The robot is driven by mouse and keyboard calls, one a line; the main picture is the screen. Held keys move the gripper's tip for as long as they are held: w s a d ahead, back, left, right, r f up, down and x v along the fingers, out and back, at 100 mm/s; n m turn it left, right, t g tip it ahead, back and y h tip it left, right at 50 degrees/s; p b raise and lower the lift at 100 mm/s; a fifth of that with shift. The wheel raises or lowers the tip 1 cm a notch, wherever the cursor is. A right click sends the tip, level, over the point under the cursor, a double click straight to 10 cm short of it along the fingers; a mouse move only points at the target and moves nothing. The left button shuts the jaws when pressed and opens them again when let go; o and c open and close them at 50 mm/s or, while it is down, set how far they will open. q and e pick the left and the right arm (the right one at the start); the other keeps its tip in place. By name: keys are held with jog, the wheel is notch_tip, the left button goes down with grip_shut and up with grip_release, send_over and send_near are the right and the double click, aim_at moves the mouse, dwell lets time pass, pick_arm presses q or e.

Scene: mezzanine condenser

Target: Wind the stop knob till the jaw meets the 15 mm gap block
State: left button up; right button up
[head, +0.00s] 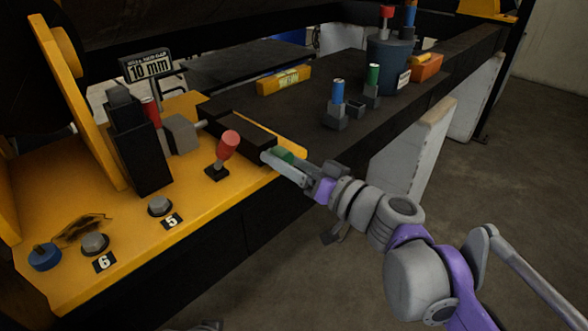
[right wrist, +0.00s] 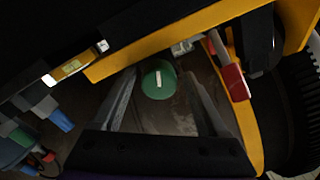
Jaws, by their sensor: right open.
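The green knob (head: 283,155) sits at the right end of a dark block on the yellow bench. In the right wrist view its round face (right wrist: 158,79) shows a white line. My right gripper (head: 277,165) is open, its fingers to either side of the knob with gaps visible; contact cannot be told. A grey block (head: 180,133) with a short rod stands left of the dark block (head: 240,130); I cannot tell which part is the jaw. A sign (head: 149,66) reads 10 mm. No block marked 15 mm is legible. My left gripper is not in view.
A red-topped lever (head: 228,144) stands close left of the knob. Hex bolts (head: 160,206) marked 5 and 6 sit on the yellow bench (head: 115,240). A yellow labelled box (head: 283,80), coloured sockets and a dark bucket (head: 386,65) stand on the dark shelf. Open floor lies right.

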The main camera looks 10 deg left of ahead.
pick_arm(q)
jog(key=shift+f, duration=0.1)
pick_arm(e)
jog(key=shift+f, duration=0.1)
jog(key=shift+w+f+n+b, duration=0.1)
jog(key=shift+n+b, duration=0.4)
jog(key=shift+n, duration=0.1)
jog(key=s+d+n+b, duration=0.2)
jog(key=s+d+n, duration=0.1)
jog(key=s+d, duration=0.5)
pick_arm(q)
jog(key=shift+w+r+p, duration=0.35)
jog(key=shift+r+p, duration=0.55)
jog(key=shift+p, duration=0.45)
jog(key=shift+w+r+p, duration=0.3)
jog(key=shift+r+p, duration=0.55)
jog(key=shift+p, duration=0.5)
pick_arm(e)
jog(key=s+d+f+m+g+h, duration=0.1)
jog(key=s+d+f+m+h, duration=0.1)
jog(key=f, duration=0.5)
jog(key=s+d+f+m+g+h, duration=0.2)
jog(key=s+d+f+h, duration=0.1)
jog(key=f, duration=0.5)
jog(key=s+d+f+m+g+h, duration=0.2)
jog(key=s+d+f+h, duration=0.1)
jog(key=f, duration=0.4)
jog(key=shift+s+d+f+h, duration=0.25)
jog(key=shift+d+h, duration=0.5)
jog(key=shift+h, duration=0.55)
